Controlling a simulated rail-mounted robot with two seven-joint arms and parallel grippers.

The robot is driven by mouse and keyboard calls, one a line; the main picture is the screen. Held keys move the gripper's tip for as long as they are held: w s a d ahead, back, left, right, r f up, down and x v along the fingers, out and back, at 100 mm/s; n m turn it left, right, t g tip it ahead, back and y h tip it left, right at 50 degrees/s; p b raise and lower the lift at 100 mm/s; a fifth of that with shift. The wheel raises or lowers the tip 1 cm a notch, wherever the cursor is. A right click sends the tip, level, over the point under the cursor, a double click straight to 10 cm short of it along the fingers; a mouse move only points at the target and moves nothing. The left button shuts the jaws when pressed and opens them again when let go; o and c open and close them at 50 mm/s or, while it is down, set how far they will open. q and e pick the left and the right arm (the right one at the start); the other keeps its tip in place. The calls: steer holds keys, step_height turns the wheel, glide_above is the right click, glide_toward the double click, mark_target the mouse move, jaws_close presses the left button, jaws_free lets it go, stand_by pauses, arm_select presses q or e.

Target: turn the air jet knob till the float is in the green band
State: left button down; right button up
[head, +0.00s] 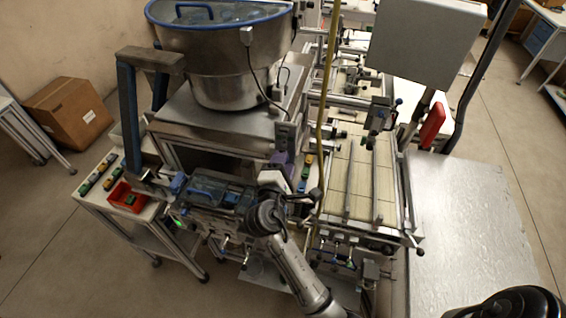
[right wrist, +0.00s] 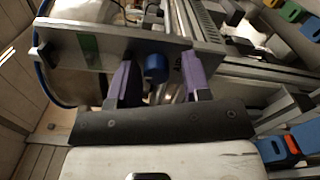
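In the head view my right gripper (head: 281,160) is at the front edge of the metal housing under the bowl, where the knob is hidden. My left gripper is not in view.
A large steel bowl with a blue rim (head: 220,50) stands on the metal housing (head: 215,128). A yellow hose (head: 325,110) hangs close to the right of my gripper. A conveyor (head: 362,185) lies further right. A red bin (head: 126,197) is on the left table.

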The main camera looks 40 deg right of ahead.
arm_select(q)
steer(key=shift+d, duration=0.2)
arm_select(e)
steer(key=shift+a+r, duration=0.1)
steer(key=shift+r, duration=0.2)
